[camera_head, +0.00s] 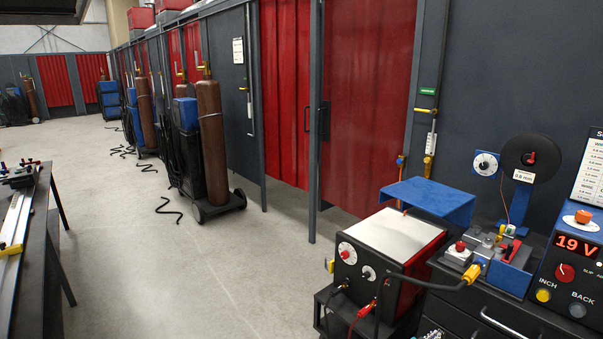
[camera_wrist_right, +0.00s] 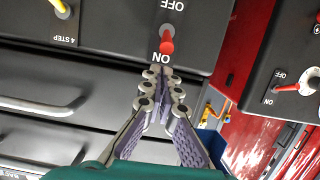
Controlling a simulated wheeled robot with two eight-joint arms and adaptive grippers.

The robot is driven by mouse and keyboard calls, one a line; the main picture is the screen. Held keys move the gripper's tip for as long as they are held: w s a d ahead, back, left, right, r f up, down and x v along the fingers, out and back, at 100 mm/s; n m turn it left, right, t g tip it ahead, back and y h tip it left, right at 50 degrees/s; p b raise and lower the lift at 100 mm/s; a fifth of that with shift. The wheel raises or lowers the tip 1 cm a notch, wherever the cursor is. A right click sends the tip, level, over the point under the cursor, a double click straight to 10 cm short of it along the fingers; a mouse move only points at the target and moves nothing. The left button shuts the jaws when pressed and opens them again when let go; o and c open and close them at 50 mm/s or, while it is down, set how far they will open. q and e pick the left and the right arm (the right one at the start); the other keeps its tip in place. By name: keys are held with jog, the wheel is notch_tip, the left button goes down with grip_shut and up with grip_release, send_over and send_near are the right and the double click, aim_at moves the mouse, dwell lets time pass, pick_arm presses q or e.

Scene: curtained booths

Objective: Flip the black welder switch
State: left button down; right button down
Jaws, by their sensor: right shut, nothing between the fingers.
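In the right wrist view, a red-tipped toggle switch (camera_wrist_right: 167,42) stands on a dark panel (camera_wrist_right: 120,25), between upside-down OFF and ON labels. Its red tip points to the ON side. My right gripper (camera_wrist_right: 162,77) is shut and empty, with its fingertips just below the red tip in the picture; I cannot tell whether they touch. A second switch with OFF and ON labels sits on another black panel (camera_wrist_right: 270,60) at the right. I cannot make out either gripper in the head view.
A yellow-tipped switch (camera_wrist_right: 62,8) marked 4 STEP and drawer handles (camera_wrist_right: 45,106) are nearby. The head view shows a red-sided machine (camera_head: 400,245), a 19 V control box (camera_head: 575,265) and a yellow-ended cable (camera_head: 440,286). Open floor (camera_head: 190,255) lies at the left.

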jog(key=v, duration=0.7)
jog(key=shift+f, duration=0.25)
jog(key=shift+r, duration=0.1)
jog(key=s+a+r+n+g+y, duration=0.1)
jog(key=s+a+r+n+y, duration=0.3)
jog(key=r, duration=0.7)
jog(key=s+a+r+g+y, duration=0.1)
jog(key=s+a+r, duration=0.45)
jog(key=r, duration=0.55)
jog(key=s+a+r+n+y, duration=0.1)
jog(key=s+a+n+y, duration=0.1)
jog(key=s+a, duration=0.3)
jog(key=s+a+r+n+y, duration=0.1)
jog(key=s+a, duration=0.4)
jog(key=s, duration=0.7)
jog(key=s+a+r+n+y, duration=0.1)
jog(key=s+a+n+y, duration=0.2)
jog(key=s, duration=0.6)
jog(key=shift+s+a+g+y, duration=0.3)
jog(key=shift+a+g, duration=0.1)
jog(key=shift+a, duration=0.55)
